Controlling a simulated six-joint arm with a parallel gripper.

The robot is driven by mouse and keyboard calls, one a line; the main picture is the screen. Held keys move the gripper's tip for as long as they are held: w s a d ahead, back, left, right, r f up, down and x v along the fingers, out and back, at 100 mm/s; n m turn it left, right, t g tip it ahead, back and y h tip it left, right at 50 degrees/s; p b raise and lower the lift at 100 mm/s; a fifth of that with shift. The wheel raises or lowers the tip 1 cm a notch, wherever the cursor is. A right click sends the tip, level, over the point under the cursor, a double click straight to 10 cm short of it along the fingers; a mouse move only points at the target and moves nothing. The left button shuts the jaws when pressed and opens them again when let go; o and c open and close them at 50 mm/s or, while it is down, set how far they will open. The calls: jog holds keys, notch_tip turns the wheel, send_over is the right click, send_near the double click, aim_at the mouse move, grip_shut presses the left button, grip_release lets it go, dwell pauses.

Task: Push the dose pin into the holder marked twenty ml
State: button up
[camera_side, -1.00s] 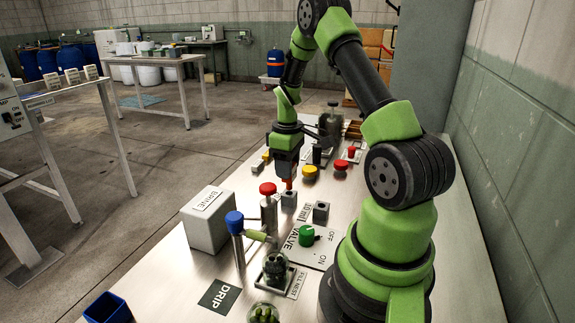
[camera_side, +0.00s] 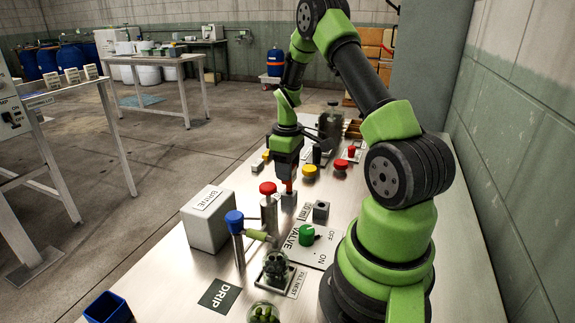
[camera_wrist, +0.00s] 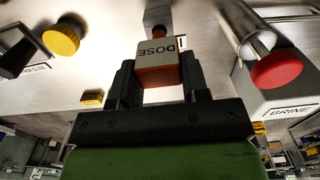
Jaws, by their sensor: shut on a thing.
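The dose pin (camera_wrist: 158,72) has an orange body and a pale face marked DOSE. My gripper (camera_wrist: 158,88) is shut on it, with a dark finger at each side. In the side view my gripper (camera_side: 288,172) points down, and the orange pin (camera_side: 289,187) shows below it. The pin's lower end meets the top of a grey block holder (camera_side: 289,201); how deep it sits is hidden. A second grey holder (camera_side: 321,211) stands to the right, empty as far as I see. An ml label (camera_side: 305,212) lies between them; its number is unclear.
A red-topped post (camera_side: 268,189) and a white BRINE box (camera_side: 210,218) stand close left of the holder. A valve plate with a green knob (camera_side: 306,235) is in front. Yellow (camera_side: 310,171) and red (camera_side: 341,164) buttons lie behind.

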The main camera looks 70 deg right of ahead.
jog(key=shift+f, duration=1.6)
jog(key=o, duration=1)
notch_tip(320, 180, up, 9)
jog(key=shift+f, duration=0.1)
jog(key=shift+r, duration=0.6)
